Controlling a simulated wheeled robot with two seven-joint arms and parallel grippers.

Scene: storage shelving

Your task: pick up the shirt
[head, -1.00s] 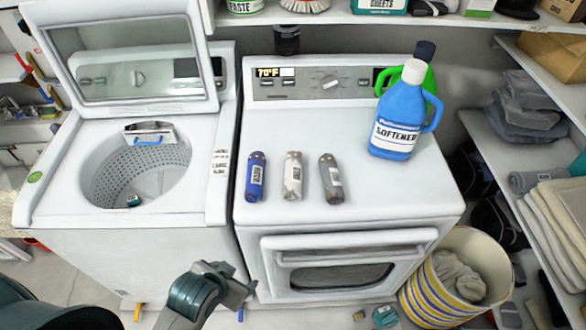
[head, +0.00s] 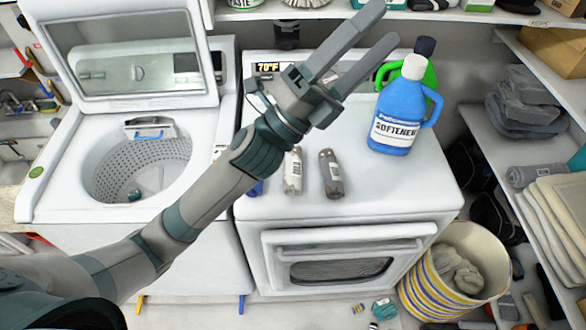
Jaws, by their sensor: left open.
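A crumpled grey cloth (head: 455,272), possibly the shirt, lies in a striped basket (head: 425,284) on the floor at the right. A stack of folded grey cloth (head: 528,106) sits on the right shelf. I cannot tell which of these is the shirt. My left gripper (head: 384,25) is open and empty. It is raised in front of the dryer's back panel, its fingers pointing up and right, well away from both cloths. My right gripper is not in view.
A white dryer (head: 400,190) bears a blue softener bottle (head: 397,112), a green bottle behind it, and small cylinders, one mostly hidden by my left arm. An open washer (head: 60,180) stands left. Folded cream towels (head: 560,215) lie on the right shelf.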

